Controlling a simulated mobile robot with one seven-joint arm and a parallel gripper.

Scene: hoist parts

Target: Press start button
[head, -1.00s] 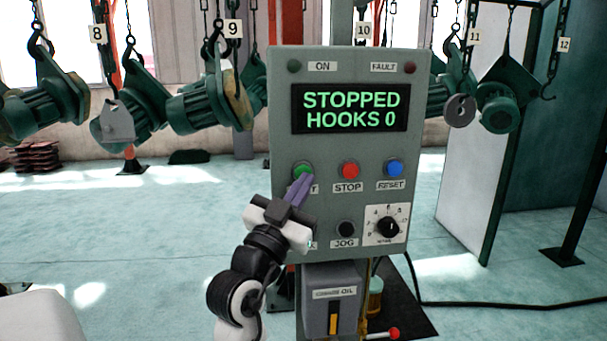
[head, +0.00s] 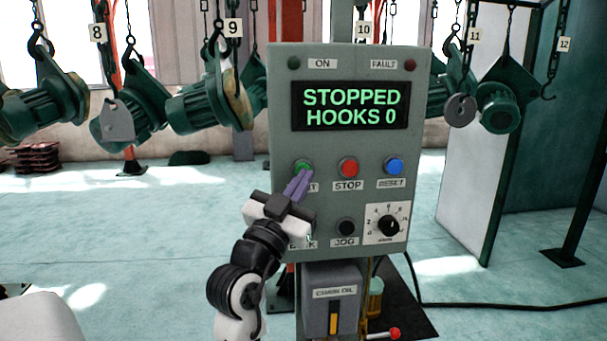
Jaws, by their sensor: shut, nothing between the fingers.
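The green start button (head: 302,166) sits at the left of a button row on the grey control panel (head: 340,150). Its label is mostly hidden behind my gripper. My gripper (head: 301,178) is shut and empty, with its purple fingers pointing up at the green button. The fingertips are just below the button in the picture; I cannot tell whether they touch it. The panel's screen (head: 351,107) reads "STOPPED HOOKS 0".
A red STOP button (head: 348,168) and a blue RESET button (head: 394,166) are to the right. A black JOG button (head: 346,227) and a dial (head: 388,226) are below. Green motors (head: 201,108) hang on numbered hooks behind.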

